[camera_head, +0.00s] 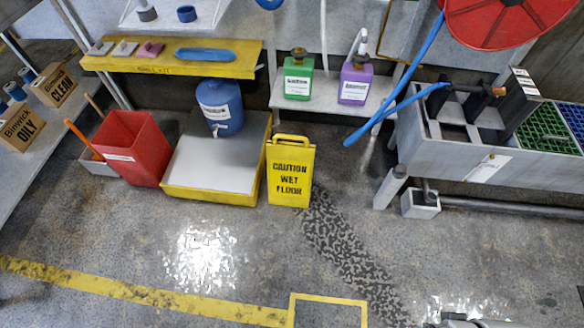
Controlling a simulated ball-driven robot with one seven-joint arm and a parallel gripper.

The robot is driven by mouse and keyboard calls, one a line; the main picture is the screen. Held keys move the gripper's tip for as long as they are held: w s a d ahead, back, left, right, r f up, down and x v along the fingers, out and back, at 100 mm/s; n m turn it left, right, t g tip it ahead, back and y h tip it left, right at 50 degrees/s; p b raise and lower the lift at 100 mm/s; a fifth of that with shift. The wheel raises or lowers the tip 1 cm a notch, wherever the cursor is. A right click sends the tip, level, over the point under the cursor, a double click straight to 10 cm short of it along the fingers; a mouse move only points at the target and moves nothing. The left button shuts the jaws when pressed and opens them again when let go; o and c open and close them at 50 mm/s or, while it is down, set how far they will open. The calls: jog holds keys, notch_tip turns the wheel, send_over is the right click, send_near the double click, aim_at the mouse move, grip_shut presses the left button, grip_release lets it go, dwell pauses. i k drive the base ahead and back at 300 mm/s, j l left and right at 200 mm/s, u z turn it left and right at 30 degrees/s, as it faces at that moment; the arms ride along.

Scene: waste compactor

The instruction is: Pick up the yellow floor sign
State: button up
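The yellow floor sign (291,172) reads "CAUTION WET FLOOR" and stands upright on the grey floor near the middle of the head view. It has a yellow handle loop at its top. Its front face is turned towards me, and nothing covers it. It stands close to the right side of a low yellow-edged platform; I cannot tell whether they touch. A small grey-white piece, perhaps part of my arm, shows at the bottom edge on the right. My gripper's fingers are not in view.
The yellow-edged platform (213,176) holds a blue container (221,108). A red bin (130,148) stands further left. A shelf with green (298,78) and purple (355,82) jugs is behind the sign. A grey sink unit (460,150) is at right. The front floor is open, with a dark patterned strip (345,250).

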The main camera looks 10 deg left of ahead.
aim_at(290, 165)
jog(key=i+u, duration=0.3)
jog(key=i, duration=0.2)
jog(key=i+u, duration=0.25)
jog(key=i, duration=0.2)
jog(key=i+l+u, duration=0.3)
jog(key=i, duration=0.15)
jog(key=i+l+u, duration=0.3)
jog(key=i, duration=0.2)
jog(key=j, duration=0.1)
